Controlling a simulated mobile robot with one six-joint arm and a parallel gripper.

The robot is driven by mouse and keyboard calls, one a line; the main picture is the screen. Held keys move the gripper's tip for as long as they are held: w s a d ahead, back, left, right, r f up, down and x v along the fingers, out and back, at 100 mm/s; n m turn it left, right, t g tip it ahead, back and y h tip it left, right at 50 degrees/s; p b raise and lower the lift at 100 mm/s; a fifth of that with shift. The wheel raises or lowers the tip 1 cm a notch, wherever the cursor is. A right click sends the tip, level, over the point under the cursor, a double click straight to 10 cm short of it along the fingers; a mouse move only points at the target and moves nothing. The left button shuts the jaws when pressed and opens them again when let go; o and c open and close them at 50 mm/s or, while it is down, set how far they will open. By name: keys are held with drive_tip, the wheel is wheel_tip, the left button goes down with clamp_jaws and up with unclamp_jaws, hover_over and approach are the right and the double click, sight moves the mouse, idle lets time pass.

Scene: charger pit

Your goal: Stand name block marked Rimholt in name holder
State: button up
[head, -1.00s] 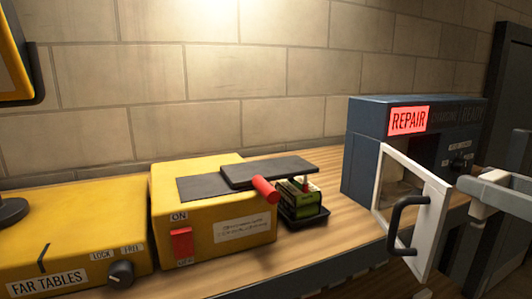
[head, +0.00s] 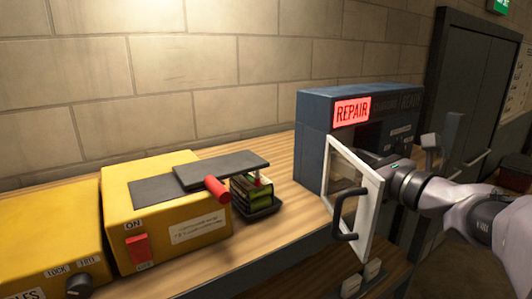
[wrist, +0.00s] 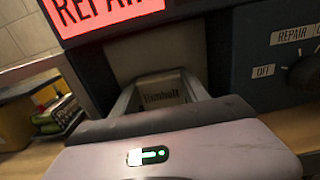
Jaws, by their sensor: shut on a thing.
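The name block marked Rimholt (wrist: 162,97) is pale with dark lettering. In the wrist view it sits between the two fingers of my gripper (wrist: 160,88), which is shut on it at the opening of the blue cabinet. In the head view my arm reaches from the right to this cabinet (head: 312,150), behind its open white-framed door (head: 368,205). There the fingertips and the block are hidden. I cannot make out the name holder in either view.
A lit red REPAIR sign (head: 352,110) is on the cabinet. A yellow box (head: 190,215) with a red-handled lever (head: 217,189) stands left, beside a small green unit (head: 252,192) on a black tray. Bare wooden counter (head: 295,212) lies between. The open door juts forward.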

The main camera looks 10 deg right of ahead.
drive_tip(key=shift+f, duration=0.15)
drive_tip(key=o, duration=1.4)
drive_tip(key=shift+c, duration=0.2)
drive_tip(key=shift+r, duration=0.2)
drive_tip(key=b+v, duration=0.2)
drive_tip(key=v, duration=1)
drive_tip(key=shift+b, duration=0.3)
